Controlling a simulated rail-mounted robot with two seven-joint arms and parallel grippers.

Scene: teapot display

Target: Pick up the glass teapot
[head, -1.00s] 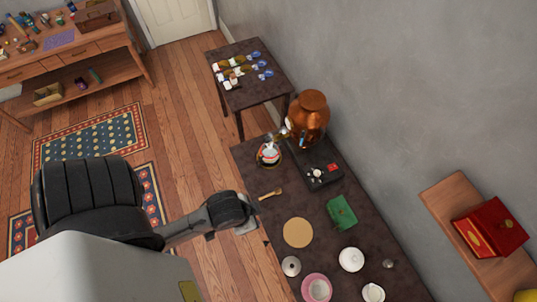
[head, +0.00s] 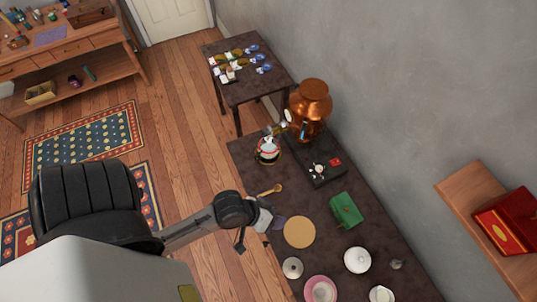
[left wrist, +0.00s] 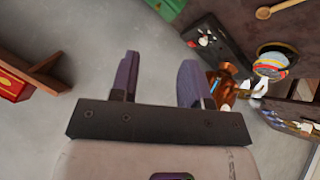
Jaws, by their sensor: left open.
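No clearly see-through teapot can be made out. A small pot with white, red and dark parts (head: 268,150) stands at the dark table's far left corner, beside the copper urn; it also shows at the upper right of the left wrist view (left wrist: 270,64). A white round lidded pot (head: 357,260) and a small greyish piece (head: 397,264), too small to identify, stand near the front. My left gripper (head: 279,225) is at the table's left edge, beside the round tan mat, well short of the far pot. Its fingers (left wrist: 160,70) are apart and empty. My right gripper is not in view.
The copper urn (head: 311,106) stands behind a black tray (head: 318,172) with small items. A wooden spoon (head: 270,190), a green box (head: 345,210), the tan mat (head: 299,232) and a pink dish (head: 320,289) lie on the table. A wall shelf (head: 468,208) holds a red box.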

